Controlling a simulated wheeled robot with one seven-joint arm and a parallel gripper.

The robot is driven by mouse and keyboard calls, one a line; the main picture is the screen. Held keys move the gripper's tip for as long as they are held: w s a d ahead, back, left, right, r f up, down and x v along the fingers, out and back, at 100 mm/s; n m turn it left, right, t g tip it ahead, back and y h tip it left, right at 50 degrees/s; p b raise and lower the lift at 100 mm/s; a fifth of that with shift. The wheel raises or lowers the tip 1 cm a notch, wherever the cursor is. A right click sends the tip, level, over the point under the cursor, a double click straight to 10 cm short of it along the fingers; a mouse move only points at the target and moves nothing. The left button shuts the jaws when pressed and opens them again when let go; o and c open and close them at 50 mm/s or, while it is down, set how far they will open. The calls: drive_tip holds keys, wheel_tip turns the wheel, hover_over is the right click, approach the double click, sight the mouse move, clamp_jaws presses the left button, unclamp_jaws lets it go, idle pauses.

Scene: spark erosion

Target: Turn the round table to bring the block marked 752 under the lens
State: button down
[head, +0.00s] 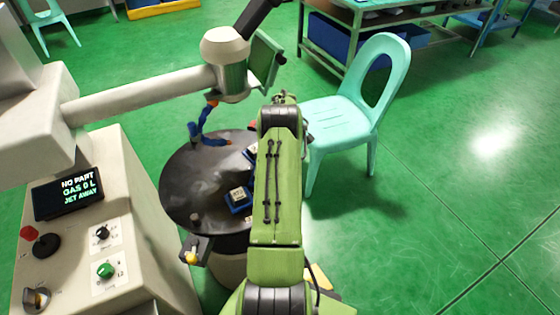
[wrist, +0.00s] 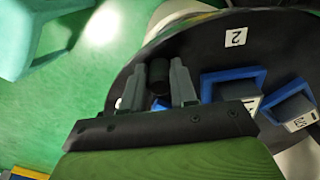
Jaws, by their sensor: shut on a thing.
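The dark round table (head: 180,185) stands in the middle of the head view, partly hidden by my green arm. In the wrist view its dark top (wrist: 285,45) carries a white label "2". My gripper (wrist: 157,68) is shut on a dark upright peg (wrist: 158,76) near the table's rim; in the head view the arm hides it. A pale block (head: 238,194) sits in a blue holder on the table. The wrist view shows two blocks in blue holders, one nearer (wrist: 250,103) and one at right (wrist: 300,122); their marks are not readable as 752. The machine's round head (head: 226,62) overhangs the table's back; I cannot make out the lens.
A blue-and-orange jet hose (head: 207,125) stands over the table's back. A turquoise chair (head: 345,115) stands close right of my arm. Open green floor lies at right.

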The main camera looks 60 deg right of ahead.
drive_tip(key=shift+w+d+n, duration=0.3)
drive_tip(key=shift+w+d, duration=0.15)
drive_tip(key=shift+d, duration=0.1)
drive_tip(key=c, duration=0.9)
unclamp_jaws()
wheel_tip(320, 180, up, 8)
drive_tip(key=shift+f+p, duration=0.2)
drive_tip(key=shift+p, duration=0.5)
